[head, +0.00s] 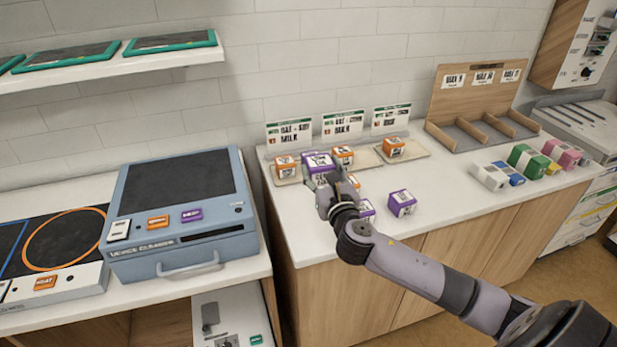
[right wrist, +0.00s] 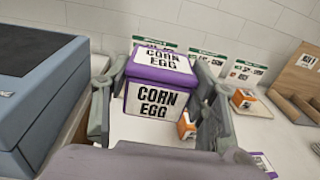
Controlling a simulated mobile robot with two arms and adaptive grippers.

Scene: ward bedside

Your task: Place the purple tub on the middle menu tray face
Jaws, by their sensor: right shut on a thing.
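My right gripper (head: 322,182) is shut on a purple tub (head: 318,161) with a white "CORN EGG" label; the tub (right wrist: 158,92) fills the space between the fingers in the right wrist view. The tub appears upright, in front of the menu cards, overlapping the gap between the left and middle trays; its exact height is unclear. The middle menu tray (head: 367,159) bears an orange tub (head: 343,154), and is partly hidden by the held tub and gripper. Two other purple tubs stand on the counter, one (head: 402,203) clear and one (head: 367,211) partly behind my arm. My left gripper is out of view.
Orange tubs sit on the left tray (head: 285,167) and right tray (head: 394,147). Menu cards (head: 343,125) stand behind. A wooden divider rack (head: 468,130) and several coloured boxes (head: 527,160) are at right. A blue device cleaner (head: 180,210) is at left.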

